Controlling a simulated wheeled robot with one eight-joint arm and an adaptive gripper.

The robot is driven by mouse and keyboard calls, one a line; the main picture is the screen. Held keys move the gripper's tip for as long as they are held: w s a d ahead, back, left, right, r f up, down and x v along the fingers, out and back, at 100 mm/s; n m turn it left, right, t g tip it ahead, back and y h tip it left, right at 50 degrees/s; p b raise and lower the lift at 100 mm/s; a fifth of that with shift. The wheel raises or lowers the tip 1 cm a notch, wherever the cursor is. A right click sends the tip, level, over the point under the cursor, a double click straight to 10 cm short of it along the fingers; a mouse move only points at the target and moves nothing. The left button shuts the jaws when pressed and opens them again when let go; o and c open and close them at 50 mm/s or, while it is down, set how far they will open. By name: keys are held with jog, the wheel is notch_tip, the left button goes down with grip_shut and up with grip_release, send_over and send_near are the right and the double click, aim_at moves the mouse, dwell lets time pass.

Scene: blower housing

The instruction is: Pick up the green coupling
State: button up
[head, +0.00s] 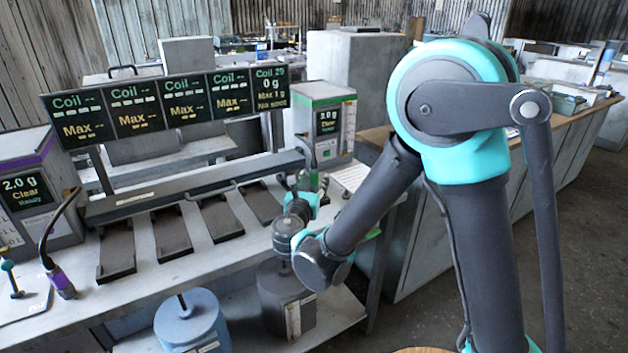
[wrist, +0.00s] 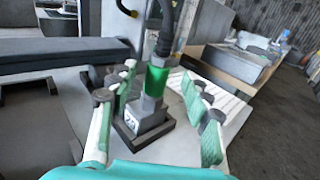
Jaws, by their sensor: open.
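The green coupling (wrist: 158,80) is a bright green cylinder with a metal collar at the end of a dark hose. It stands upright on a grey stand (wrist: 143,118) with a number label and a dark square base. My gripper (wrist: 161,88) is open, with one finger to the left of the coupling and one to the right. Gaps show on both sides, so it appears not to touch. In the head view my gripper (head: 308,192) is at the right end of the bench, in front of the green-trimmed unit, and the coupling is mostly hidden there.
A row of Coil displays (head: 165,103) stands above several dark plates on the bench (head: 215,255). A purple-ended hose (head: 60,282) stands at the far left. A blue canister (head: 192,322) is below.

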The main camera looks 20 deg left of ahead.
aim_at(313, 176)
jog(key=w, duration=0.3)
jog(key=shift+w+a+r, duration=0.1)
jog(key=shift+w+a, duration=0.1)
jog(key=shift+a, duration=0.1)
jog(key=shift+c, duration=0.6)
grip_shut()
